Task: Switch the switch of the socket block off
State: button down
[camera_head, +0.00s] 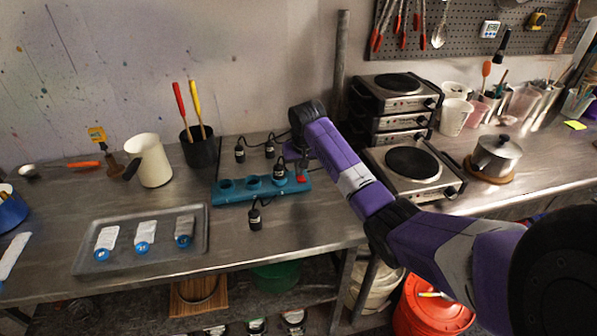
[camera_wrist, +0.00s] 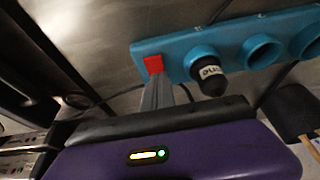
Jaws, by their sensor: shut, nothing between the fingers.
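The teal socket block (camera_head: 235,196) lies on the steel bench, with a red switch (camera_head: 302,178) at its right end. In the wrist view the block (camera_wrist: 185,45) runs across the top, and its red switch (camera_wrist: 153,64) sits right at the tip of my gripper (camera_wrist: 157,85). My gripper is shut and empty, pointing down over the switch; I cannot tell whether it touches. In the head view my gripper (camera_head: 303,164) is small and partly hidden by my purple wrist. One black plug (camera_head: 280,170) sits in the block next to the switch; it also shows in the wrist view (camera_wrist: 210,78). The switch's tilt is unclear.
Loose black plugs lie behind the block (camera_head: 240,152) and in front of it (camera_head: 255,218). A black pot (camera_head: 200,152) with two handles stands behind left. Stacked hot plates (camera_head: 395,105) stand right. A metal tray (camera_head: 90,268) lies front left.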

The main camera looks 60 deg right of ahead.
aim_at(300, 180)
jog(key=shift+s+a+p, duration=0.6)
jog(key=shift+a+p, duration=0.1)
jog(key=shift+p, duration=0.35)
jog(key=shift+r+p, duration=0.35)
jog(key=shift+r, duration=0.1)
notch_tip(300, 180, up, 4)
jog(key=p, duration=0.3)
jog(key=shift+a+f, duration=0.15)
jog(key=shift+f, duration=0.1)
jog(key=b+v, duration=0.2)
jog(key=v, duration=0.7)
jog(key=shift+s+r, duration=0.25)
jog(key=shift+a, duration=0.1)
